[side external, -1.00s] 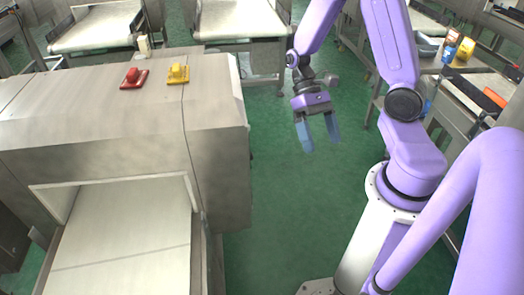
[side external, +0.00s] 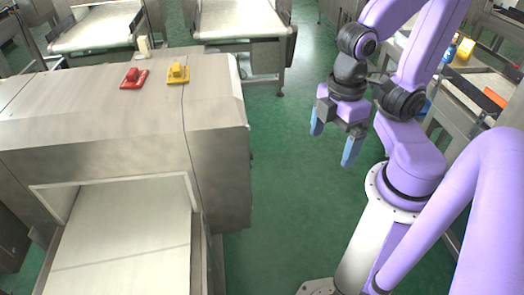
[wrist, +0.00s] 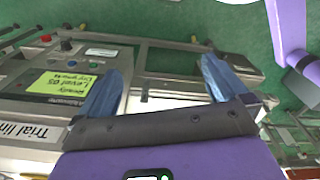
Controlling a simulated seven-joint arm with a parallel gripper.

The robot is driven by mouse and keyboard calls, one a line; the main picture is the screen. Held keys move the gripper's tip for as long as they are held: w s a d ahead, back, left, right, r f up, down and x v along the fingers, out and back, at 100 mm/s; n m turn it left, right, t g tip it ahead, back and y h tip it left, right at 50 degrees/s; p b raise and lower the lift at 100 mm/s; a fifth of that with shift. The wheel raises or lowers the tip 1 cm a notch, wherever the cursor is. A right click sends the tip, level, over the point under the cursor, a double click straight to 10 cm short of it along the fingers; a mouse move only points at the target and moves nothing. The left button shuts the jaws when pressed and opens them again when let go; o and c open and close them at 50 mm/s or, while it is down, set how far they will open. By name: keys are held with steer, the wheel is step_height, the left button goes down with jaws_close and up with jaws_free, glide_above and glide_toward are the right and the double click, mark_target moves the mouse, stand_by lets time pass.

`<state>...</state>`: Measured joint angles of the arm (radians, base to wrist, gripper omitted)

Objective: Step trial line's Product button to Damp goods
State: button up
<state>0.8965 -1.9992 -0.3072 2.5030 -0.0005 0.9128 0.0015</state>
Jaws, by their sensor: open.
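In the wrist view a grey control panel (wrist: 30,95) with a lit yellow-green display (wrist: 66,84) lies left of my gripper (wrist: 162,70). Its text is upside down and seems to include "Level 05"; the product line is too small to read surely. A label reading "Trial lin" (wrist: 32,131), cut off, is below the display. In the side view my gripper (side external: 333,142) is open and empty, right of the big steel machine, over the green floor.
The steel machine (side external: 120,140) with its conveyor belt (side external: 125,240) fills the left. A red piece (side external: 134,79) and a yellow piece (side external: 178,74) sit on its top. A bench (side external: 462,100) with small items stands at the right. The floor between is clear.

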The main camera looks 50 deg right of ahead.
jaws_close()
stand_by(1.7)
